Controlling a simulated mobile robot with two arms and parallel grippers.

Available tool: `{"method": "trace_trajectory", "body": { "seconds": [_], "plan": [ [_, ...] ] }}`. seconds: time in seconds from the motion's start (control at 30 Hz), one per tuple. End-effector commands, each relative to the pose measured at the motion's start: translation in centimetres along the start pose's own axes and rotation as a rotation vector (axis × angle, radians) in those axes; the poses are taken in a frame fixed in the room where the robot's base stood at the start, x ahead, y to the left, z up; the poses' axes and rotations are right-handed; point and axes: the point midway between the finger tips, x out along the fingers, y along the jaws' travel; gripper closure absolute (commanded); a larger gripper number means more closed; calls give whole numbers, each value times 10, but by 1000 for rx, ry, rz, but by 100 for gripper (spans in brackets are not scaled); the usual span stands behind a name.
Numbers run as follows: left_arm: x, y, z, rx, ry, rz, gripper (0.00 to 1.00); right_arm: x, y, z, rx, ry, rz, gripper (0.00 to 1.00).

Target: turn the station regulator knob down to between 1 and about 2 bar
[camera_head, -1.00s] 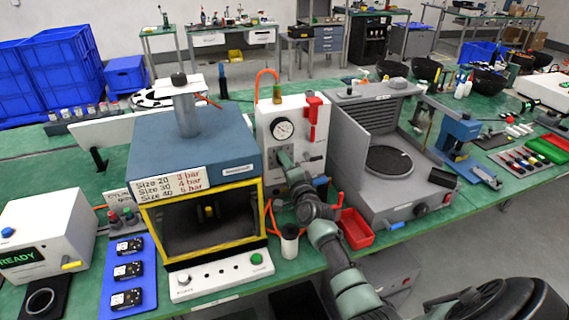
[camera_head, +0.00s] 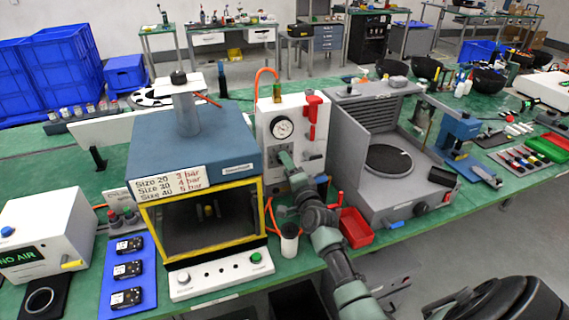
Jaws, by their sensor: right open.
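The white regulator panel (camera_head: 265,110) stands between the blue press and the grey machine. Its round gauge (camera_head: 283,128) is on its upper part; the needle is too small to read exactly. My right gripper (camera_head: 288,166) is open, with its fingers against or just in front of the panel below the gauge. The regulator knob is hidden behind it, so I cannot tell whether the fingers touch it. The sign (camera_head: 170,183) on the press lists size 20 at 3 bar, 30 at 4 bar and 40 at 5 bar. My left gripper is not in view.
A red lever (camera_head: 313,108) sits at the panel's upper right, and an orange hose (camera_head: 266,73) loops over its top. The yellow-framed press (camera_head: 140,165) is close on the left, the grey machine (camera_head: 345,150) on the right. The white box (camera_head: 35,220) displays "NO AIR".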

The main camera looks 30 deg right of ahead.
Motion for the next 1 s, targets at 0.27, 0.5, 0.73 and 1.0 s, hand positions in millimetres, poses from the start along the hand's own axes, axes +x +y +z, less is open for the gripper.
{"method": "trace_trajectory", "body": {
  "seconds": [0.27, 0.5, 0.73, 1.0],
  "plan": [
    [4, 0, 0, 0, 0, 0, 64, -42, 2, 1, 0, 0, 1, 45],
    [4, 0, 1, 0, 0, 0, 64, -52, 1, 0, -1, 0, 1, 45],
    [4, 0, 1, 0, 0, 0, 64, -52, 1, 0, 0, 0, 1, 45],
    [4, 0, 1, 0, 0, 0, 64, -52, 1, 0, 0, 0, 1, 45]
  ]
}}
